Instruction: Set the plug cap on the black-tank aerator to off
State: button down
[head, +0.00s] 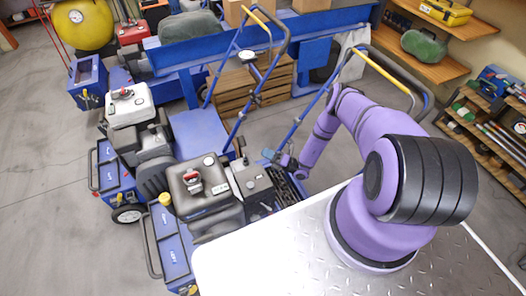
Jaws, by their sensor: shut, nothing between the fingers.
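The black-tank aerator (205,205) stands at the lower middle, its black tank facing up. On the tank are a red and pale fitting (192,181) and a small round light cap (208,160). I cannot tell which part is the plug cap, or its setting. My gripper (270,154) is shut and empty, at the end of my purple arm. It is right of the black tank, above the aerator's engine side near its handle, and looks apart from the tank. The fingertips are small and any contact below them is unclear.
A white-tank aerator (130,108) stands just behind and left, and a red-topped machine (133,33) farther back. Blue and yellow handlebars (262,80) rise near my arm. A wooden crate (250,92) stands behind. Shelves (440,70) line the right. Grey floor (45,150) is free at left.

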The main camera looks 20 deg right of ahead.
aim_at(240, 140)
jog(key=x, duration=0.8)
jog(key=shift+r+m, duration=0.15)
jog(key=shift+m, duration=0.15)
jog(key=shift+w+r+m+h, duration=0.1)
jog(key=shift+r+m+h, duration=0.05)
jog(key=shift+m+h, duration=0.4)
